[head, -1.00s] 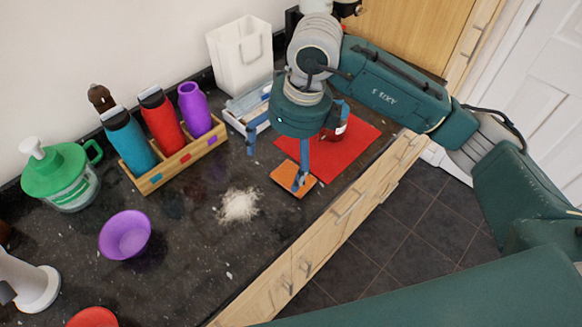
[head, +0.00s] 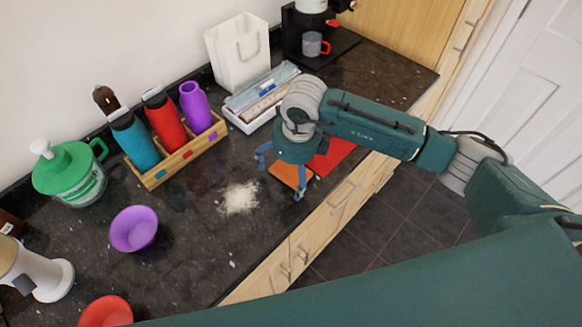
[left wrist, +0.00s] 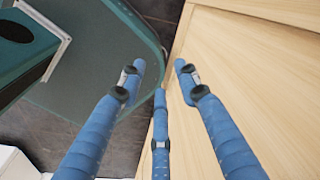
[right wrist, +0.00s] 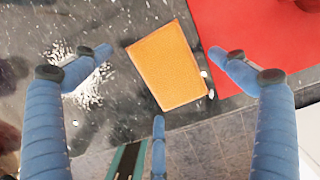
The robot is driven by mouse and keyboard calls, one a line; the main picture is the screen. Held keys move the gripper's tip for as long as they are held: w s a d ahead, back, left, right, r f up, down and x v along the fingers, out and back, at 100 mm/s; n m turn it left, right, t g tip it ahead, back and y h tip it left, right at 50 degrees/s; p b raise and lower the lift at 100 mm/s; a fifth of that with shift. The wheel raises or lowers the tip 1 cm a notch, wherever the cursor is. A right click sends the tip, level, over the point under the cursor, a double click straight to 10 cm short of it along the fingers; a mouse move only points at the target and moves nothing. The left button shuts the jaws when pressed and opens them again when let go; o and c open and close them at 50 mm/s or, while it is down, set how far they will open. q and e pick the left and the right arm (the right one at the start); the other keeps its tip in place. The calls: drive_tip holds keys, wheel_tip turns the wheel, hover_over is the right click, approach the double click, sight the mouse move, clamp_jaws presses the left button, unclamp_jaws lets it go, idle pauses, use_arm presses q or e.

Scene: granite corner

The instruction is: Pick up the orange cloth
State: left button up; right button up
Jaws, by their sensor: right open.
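The orange cloth (head: 287,172) is a small flat rectangle on the dark granite counter, partly hidden by my right gripper in the head view. It shows whole in the right wrist view (right wrist: 166,70), where its left edge points toward the white crumbs. My right gripper (head: 281,176) is open and above the cloth, with its fingers spread around it in the right wrist view (right wrist: 160,62); it holds nothing. My left gripper (left wrist: 160,75) is open and empty, in front of light wooden cabinet fronts; it is not in the head view.
A red mat (head: 334,157) lies right beside the cloth. White crumbs (head: 240,198) lie to its left. A wooden bottle rack (head: 181,160), a white tray (head: 251,122) and a purple bowl (head: 133,229) stand left and behind. The counter's front edge is close to the cloth.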

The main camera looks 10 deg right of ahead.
sight(288, 174)
drive_tip(key=shift+w+f, duration=0.1)
drive_tip(key=c, duration=1.3)
drive_tip(key=shift+o, duration=0.2)
drive_tip(key=shift+r, duration=0.2)
drive_tip(key=shift+r, duration=0.25)
wheel_tip(288, 174, up, 19)
drive_tip(key=b, duration=0.5)
drive_tip(key=shift+r+b, duration=0.15)
drive_tip(key=shift+b, duration=0.2)
